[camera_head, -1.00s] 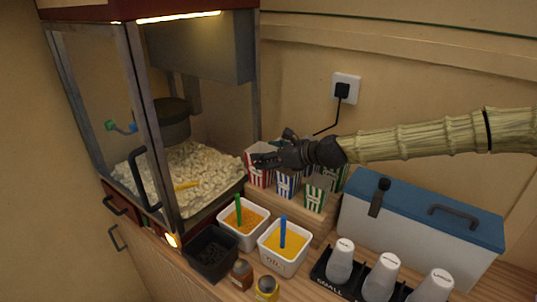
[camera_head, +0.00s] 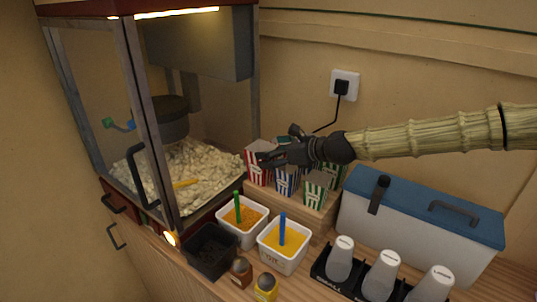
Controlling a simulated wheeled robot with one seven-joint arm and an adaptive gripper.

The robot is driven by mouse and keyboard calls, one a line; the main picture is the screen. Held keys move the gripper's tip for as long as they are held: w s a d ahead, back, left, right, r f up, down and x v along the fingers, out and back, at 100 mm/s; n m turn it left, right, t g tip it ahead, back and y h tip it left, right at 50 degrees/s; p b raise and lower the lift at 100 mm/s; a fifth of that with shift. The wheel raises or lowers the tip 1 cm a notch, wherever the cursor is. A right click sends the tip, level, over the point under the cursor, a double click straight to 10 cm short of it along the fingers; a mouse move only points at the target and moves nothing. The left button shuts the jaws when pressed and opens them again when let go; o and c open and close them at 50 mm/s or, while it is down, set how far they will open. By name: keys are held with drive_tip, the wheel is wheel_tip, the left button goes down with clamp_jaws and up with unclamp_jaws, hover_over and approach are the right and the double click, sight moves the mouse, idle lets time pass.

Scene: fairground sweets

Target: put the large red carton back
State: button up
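A red-and-white striped carton (camera_head: 257,172) stands upright at the left end of the wooden step beside the popcorn machine. My gripper (camera_head: 266,157) reaches in from the right. Its dark fingers are in front of the red carton's upper part, and I cannot tell whether they touch it. The fingers overlap in this view, so how far apart they are is unclear. A blue-striped carton (camera_head: 286,183) and a green-striped carton (camera_head: 317,190) stand to the right of the red one. More cartons behind are partly hidden by my gripper.
The glass popcorn machine (camera_head: 150,110) fills the left. Two white tubs (camera_head: 285,261) with spoons and a dark tub (camera_head: 210,255) stand in front of the step. A blue-lidded cool box (camera_head: 415,225) and a cup rack (camera_head: 330,283) are on the right.

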drive_tip(key=b+v, duration=0.2)
drive_tip(key=v, duration=0.7)
drive_tip(key=shift+s+d+r, duration=0.15)
drive_tip(key=shift+s+d, duration=0.05)
drive_tip(key=shift+d, duration=0.05)
drive_tip(key=shift+c, duration=0.2)
idle(1.2)
